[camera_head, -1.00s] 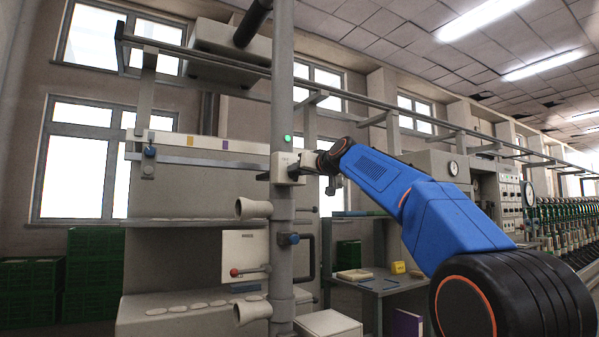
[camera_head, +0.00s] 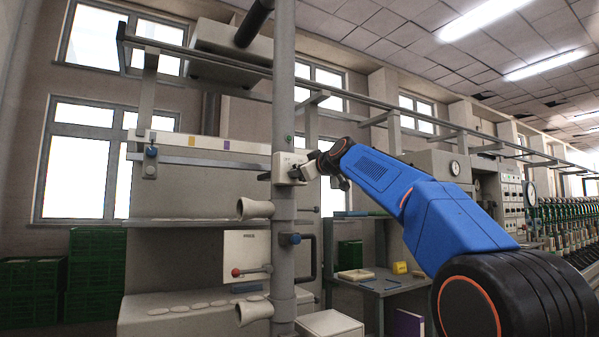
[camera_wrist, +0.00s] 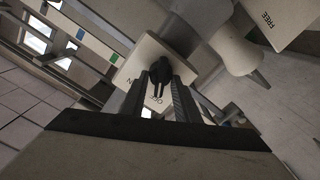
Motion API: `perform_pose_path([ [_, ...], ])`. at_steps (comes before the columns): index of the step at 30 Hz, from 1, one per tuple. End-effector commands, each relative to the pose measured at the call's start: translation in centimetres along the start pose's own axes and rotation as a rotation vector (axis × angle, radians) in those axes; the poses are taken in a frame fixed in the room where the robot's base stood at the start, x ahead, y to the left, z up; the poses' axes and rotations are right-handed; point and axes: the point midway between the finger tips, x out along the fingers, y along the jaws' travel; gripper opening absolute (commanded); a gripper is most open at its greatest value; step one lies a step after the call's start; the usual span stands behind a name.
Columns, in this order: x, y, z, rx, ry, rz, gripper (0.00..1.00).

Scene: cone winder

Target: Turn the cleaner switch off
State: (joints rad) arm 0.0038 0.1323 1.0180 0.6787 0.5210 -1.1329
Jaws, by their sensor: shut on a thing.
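The cleaner switch is a pale box (camera_head: 279,163) on the grey upright post, with a dark knob. In the wrist view its pale plate (camera_wrist: 140,57) sits tilted, with an "N" and a partly hidden "OFF" lettered on it. The black knob (camera_wrist: 160,70) lies between my fingers, its narrow end toward the "OFF" lettering. My gripper (camera_head: 299,172) is at the box's right side, and in the wrist view its two dark fingers (camera_wrist: 158,88) are shut on the knob.
A long rail (camera_head: 210,60) crosses overhead. A table (camera_head: 385,282) with small items stands to the right.

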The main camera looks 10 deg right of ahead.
Motion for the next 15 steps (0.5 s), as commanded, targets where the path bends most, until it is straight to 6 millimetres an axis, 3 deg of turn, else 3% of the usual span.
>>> perform_pose_path([
  [14, 0.05, -0.08, 0.11, -0.017, -0.002, -0.002, 0.06],
  [15, 0.05, -0.08, 0.11, -0.017, -0.002, -0.002, 0.31],
])
